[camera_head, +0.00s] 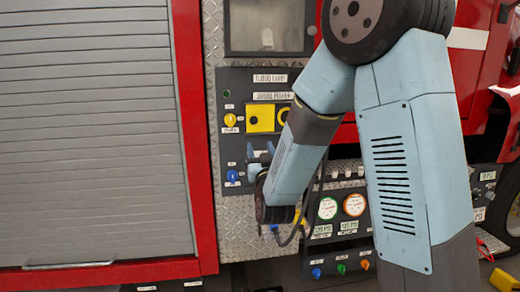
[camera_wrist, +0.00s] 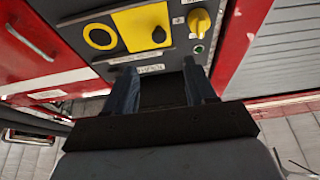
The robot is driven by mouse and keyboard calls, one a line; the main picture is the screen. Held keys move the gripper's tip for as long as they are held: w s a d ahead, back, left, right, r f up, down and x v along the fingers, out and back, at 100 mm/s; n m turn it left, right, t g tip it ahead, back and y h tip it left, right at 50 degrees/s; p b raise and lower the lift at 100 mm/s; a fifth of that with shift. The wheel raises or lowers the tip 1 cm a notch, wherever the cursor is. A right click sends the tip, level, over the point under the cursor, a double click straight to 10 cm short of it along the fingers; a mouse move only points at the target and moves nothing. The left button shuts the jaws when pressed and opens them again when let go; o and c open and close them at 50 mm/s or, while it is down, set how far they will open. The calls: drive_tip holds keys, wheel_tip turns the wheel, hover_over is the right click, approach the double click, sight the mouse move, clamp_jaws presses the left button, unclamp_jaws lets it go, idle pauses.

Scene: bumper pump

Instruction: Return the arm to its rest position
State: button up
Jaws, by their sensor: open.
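My gripper (camera_wrist: 162,70) shows in the wrist view with its two dark fingers apart and nothing between them. The fingers point at the lower part of a dark control panel (camera_wrist: 112,62), and I see no contact with it. In the head view my arm is bent, its forearm slanting down and left in front of the same panel (camera_head: 241,140).
A yellow square plate (camera_head: 261,118) and a yellow knob (camera_head: 230,120) are on the panel. A grey roller shutter (camera_head: 90,130) in a red frame (camera_head: 191,110) stands to the left. Round gauges (camera_head: 354,205) sit low behind my arm.

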drive_tip(key=shift+d+r, duration=0.1)
drive_tip(key=shift+d, duration=0.05)
drive_tip(key=s+d+r+g, duration=0.3)
drive_tip(key=s+d+g, duration=0.4)
drive_tip(key=d+g, duration=0.15)
drive_tip(key=s+d+f+g+h, duration=0.1)
drive_tip(key=s+d+g, duration=0.3)
drive_tip(key=s, duration=0.8)
drive_tip(key=s+d+m+g+h, duration=0.1)
drive_tip(key=s+d+g, duration=0.3)
drive_tip(key=s, duration=0.8)
drive_tip(key=shift+s+d+f, duration=0.3)
drive_tip(key=shift+d+f, duration=0.1)
drive_tip(key=shift+d, duration=0.3)
